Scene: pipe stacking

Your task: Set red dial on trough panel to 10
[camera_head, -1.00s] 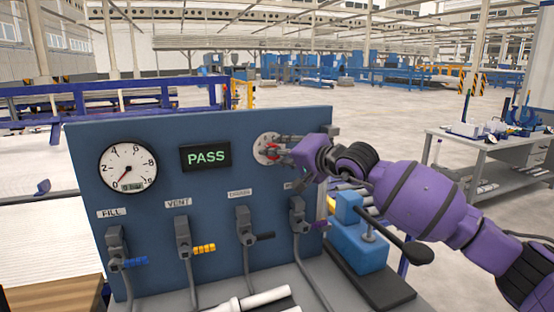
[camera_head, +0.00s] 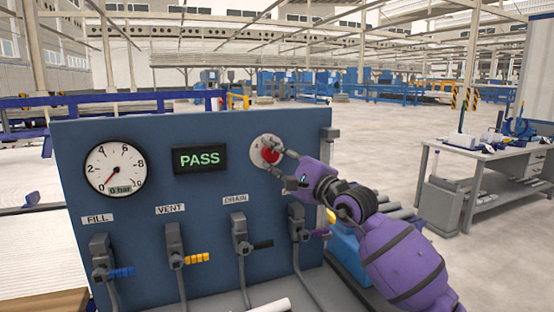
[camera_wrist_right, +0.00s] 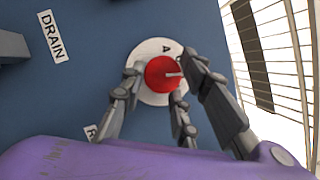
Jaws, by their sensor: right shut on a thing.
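The red dial (camera_head: 270,154) sits on a pale round plate (camera_head: 257,145) at the upper right of the blue trough panel (camera_head: 215,225). In the right wrist view the red dial (camera_wrist_right: 160,73) shows with a light pointer mark toward the right. A letter or digit on its plate is only partly readable. My right gripper (camera_head: 280,160) is at the dial, its fingers on both sides of it and shut on it; the fingers also show in the right wrist view (camera_wrist_right: 165,85). They hide part of the scale. My left gripper is not in view.
The panel carries a gauge (camera_head: 115,169) and a display (camera_head: 200,159) reading PASS. Below are labelled valves, such as the VENT valve (camera_head: 175,245) with a yellow handle. A workbench (camera_head: 490,155) stands at the right.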

